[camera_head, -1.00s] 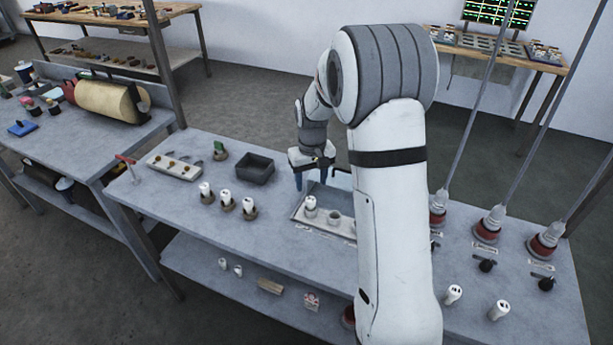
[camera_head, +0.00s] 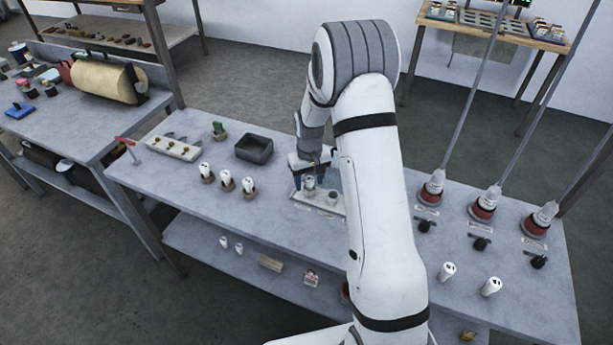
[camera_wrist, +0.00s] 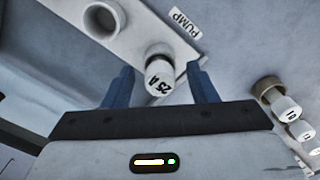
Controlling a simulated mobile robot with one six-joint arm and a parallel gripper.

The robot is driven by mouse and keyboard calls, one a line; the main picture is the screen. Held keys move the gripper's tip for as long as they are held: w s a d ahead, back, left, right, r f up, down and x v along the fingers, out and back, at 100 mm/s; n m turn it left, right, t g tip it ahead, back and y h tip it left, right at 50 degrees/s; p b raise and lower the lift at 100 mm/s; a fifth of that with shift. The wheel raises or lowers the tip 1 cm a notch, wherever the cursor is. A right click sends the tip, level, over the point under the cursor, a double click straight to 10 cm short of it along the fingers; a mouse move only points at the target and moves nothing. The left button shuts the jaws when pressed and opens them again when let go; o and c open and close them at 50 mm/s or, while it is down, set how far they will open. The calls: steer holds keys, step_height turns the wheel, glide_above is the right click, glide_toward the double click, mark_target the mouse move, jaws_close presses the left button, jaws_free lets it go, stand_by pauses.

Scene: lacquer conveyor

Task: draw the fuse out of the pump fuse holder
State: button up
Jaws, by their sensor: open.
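The white fuse marked 25 A (camera_wrist: 160,82) stands in a holder beside the PUMP label (camera_wrist: 184,22) in the wrist view. The fuse also shows in the head view (camera_head: 309,183) at the left of the pale holder plate (camera_head: 325,208). My gripper (camera_wrist: 162,84) is open, with one blue finger on each side of the fuse cap. I see gaps between cap and fingers. In the head view my gripper (camera_head: 309,176) is low over the plate, and my arm hides the plate's right part.
An empty round socket (camera_wrist: 102,18) is beside the fuse. Several spare white fuses (camera_head: 226,181) stand in rings to the left. A dark grey bin (camera_head: 254,149) is behind them. Red-based fixtures with rods (camera_head: 481,208) stand at the right. Bare bench lies in front of the plate.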

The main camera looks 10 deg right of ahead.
jaws_close()
steer(key=shift+r, duration=0.1)
stand_by(0.7)
